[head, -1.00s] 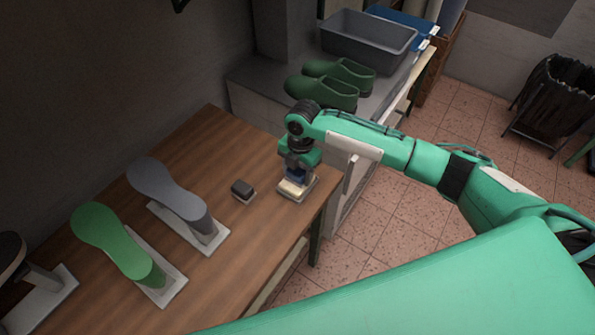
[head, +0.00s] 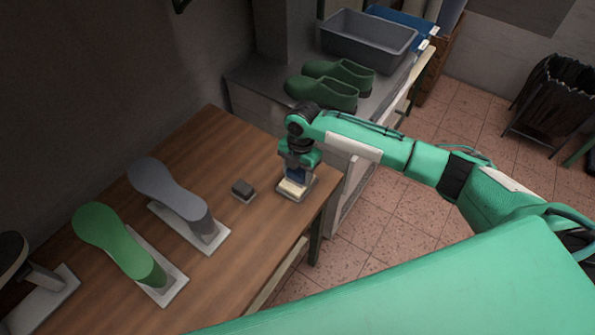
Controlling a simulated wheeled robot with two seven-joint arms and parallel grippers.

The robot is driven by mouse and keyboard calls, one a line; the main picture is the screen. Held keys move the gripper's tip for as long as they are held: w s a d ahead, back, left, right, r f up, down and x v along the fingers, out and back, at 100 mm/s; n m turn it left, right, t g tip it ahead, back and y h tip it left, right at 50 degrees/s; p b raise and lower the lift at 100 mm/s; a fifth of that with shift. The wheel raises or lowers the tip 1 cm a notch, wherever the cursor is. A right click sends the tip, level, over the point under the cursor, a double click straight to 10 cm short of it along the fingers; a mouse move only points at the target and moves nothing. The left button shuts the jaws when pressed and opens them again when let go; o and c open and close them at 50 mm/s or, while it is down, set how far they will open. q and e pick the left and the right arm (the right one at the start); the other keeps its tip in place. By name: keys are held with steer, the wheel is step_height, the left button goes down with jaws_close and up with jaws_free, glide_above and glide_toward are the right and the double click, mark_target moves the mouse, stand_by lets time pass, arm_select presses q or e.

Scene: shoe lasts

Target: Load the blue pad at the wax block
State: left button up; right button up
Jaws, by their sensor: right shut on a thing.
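My right gripper (head: 298,166) is at the right end of the wooden table, pointing down and shut on the blue pad (head: 296,175). The gripper hides part of the pad. The cream wax block (head: 291,188) lies in a pale tray (head: 284,196) right under and in front of the pad. The pad's lower edge is at or just above the wax; I cannot tell if they touch. My left gripper is out of view.
A small dark block on a pale base (head: 242,189) lies left of the wax. Grey (head: 165,186), green (head: 110,237) and dark (head: 12,252) shoe lasts stand further left on the table (head: 215,130). Green clogs (head: 335,85) and a grey bin (head: 368,45) are on the counter behind.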

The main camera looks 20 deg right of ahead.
mark_target(300, 172)
steer(key=shift+s, duration=0.1)
stand_by(0.4)
step_height(300, 172, up, 7)
steer(key=p, duration=0.6)
steer(key=shift+p, duration=0.4)
stand_by(0.4)
steer(key=shift+s+d+r+m+b, duration=0.1)
steer(key=shift+s+r+m+b, duration=0.1)
steer(key=shift+m, duration=0.4)
steer(key=shift+s+d+r+m+b, duration=0.1)
steer(key=shift+s+r+m+b, duration=0.1)
steer(key=shift+m, duration=0.4)
steer(key=s+d+r+m+t+b, duration=0.1)
steer(key=s+r+m, duration=0.3)
steer(key=m, duration=0.7)
steer(key=s+d+r+m+t+h+b, duration=0.1)
steer(key=s+d+r+m+b, duration=0.2)
steer(key=m, duration=0.9)
steer(key=shift+s+d+r, duration=0.2)
steer(key=shift+s+r, duration=0.95)
steer(key=shift+s, duration=0.7)
